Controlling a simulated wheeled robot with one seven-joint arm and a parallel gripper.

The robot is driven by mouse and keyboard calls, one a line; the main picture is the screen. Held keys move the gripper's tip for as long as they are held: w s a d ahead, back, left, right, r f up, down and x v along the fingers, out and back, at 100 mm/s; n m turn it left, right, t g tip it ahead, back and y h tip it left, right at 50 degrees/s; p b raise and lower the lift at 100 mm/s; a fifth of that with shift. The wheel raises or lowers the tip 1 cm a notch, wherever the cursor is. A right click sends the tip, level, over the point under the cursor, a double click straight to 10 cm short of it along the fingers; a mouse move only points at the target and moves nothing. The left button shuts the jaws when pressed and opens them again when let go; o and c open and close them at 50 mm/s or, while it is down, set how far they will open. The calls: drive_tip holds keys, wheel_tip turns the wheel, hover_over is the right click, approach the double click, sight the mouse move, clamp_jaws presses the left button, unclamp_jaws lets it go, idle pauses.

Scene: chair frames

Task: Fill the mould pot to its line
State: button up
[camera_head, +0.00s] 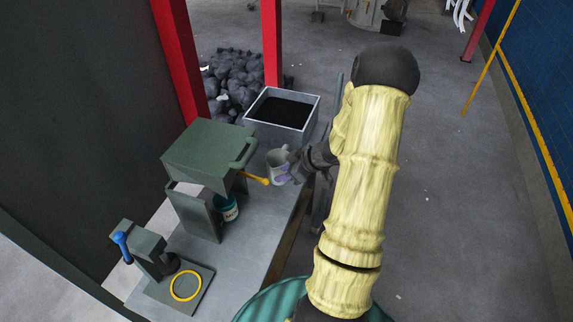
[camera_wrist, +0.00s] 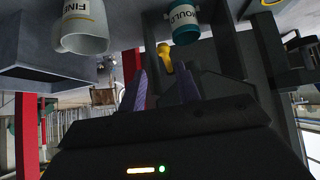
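A teal mould pot (camera_head: 229,208) stands on the bench below the green hopper (camera_head: 208,152), partly hidden by the hopper's support. Its MOULD label shows in the wrist view (camera_wrist: 184,18). A yellow lever (camera_head: 256,179) sticks out from the hopper toward my gripper (camera_head: 286,174). In the wrist view my gripper (camera_wrist: 162,88) is open, with the lever's yellow end (camera_wrist: 165,56) just beyond and between its fingertips; contact cannot be told. A pale mug (camera_head: 276,160) stands just behind my gripper; its FINE label shows in the wrist view (camera_wrist: 82,28). The pot's line and fill level are hidden.
A grey box of black material (camera_head: 301,97) stands at the bench's far end. A blue-handled device (camera_head: 146,247) and a plate with a yellow ring (camera_head: 186,286) are at the near end. Red posts (camera_head: 271,45) and dark lumps (camera_head: 236,80) lie beyond.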

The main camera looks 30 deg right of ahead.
drive_tip(key=shift+s+y, duration=0.25)
drive_tip(key=shift+y, duration=0.05)
